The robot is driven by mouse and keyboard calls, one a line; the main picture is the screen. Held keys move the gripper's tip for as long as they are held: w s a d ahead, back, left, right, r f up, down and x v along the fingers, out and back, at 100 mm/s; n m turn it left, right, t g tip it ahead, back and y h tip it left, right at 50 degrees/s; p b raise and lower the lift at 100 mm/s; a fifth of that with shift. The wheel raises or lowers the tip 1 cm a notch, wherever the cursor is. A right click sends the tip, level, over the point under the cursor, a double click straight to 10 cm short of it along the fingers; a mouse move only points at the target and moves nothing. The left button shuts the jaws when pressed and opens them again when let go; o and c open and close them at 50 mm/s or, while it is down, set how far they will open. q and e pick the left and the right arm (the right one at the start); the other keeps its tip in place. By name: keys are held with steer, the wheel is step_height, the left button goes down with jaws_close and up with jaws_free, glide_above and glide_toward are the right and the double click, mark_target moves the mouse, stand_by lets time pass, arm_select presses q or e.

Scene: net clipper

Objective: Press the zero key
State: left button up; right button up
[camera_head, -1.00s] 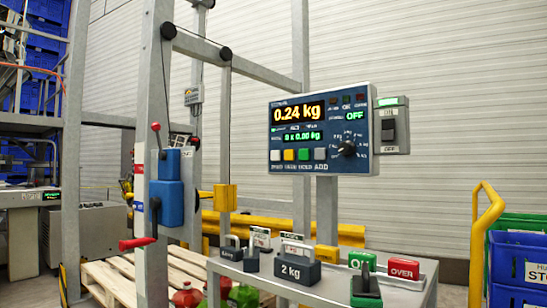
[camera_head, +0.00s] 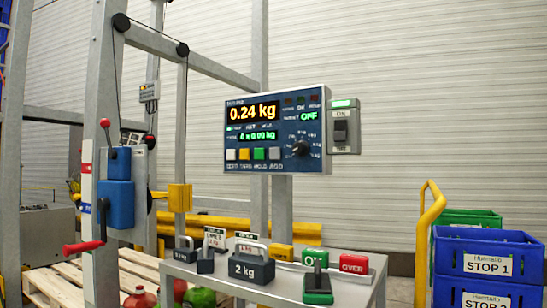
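The scale's blue control panel (camera_head: 275,130) is upright on a grey post, in the middle of the head view. Its main display (camera_head: 253,112) reads 0.24 kg, and a smaller green line below reads about 0 x 0.00 kg. A row of keys runs under the displays: a white key (camera_head: 231,154) at the far left, then yellow, green and grey. The labels below appear to read ZERO, TARE, HOLD, ADD, which puts ZERO under the white key. Neither of my grippers shows.
A grey table (camera_head: 345,290) below the panel holds weights, including a 2 kg block (camera_head: 251,268), and a green-based lever (camera_head: 318,285). A switch box (camera_head: 342,127) adjoins the panel. A yellow rail (camera_head: 429,235) and blue crates (camera_head: 487,255) stand right. A red-handled crank post (camera_head: 103,190) stands left.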

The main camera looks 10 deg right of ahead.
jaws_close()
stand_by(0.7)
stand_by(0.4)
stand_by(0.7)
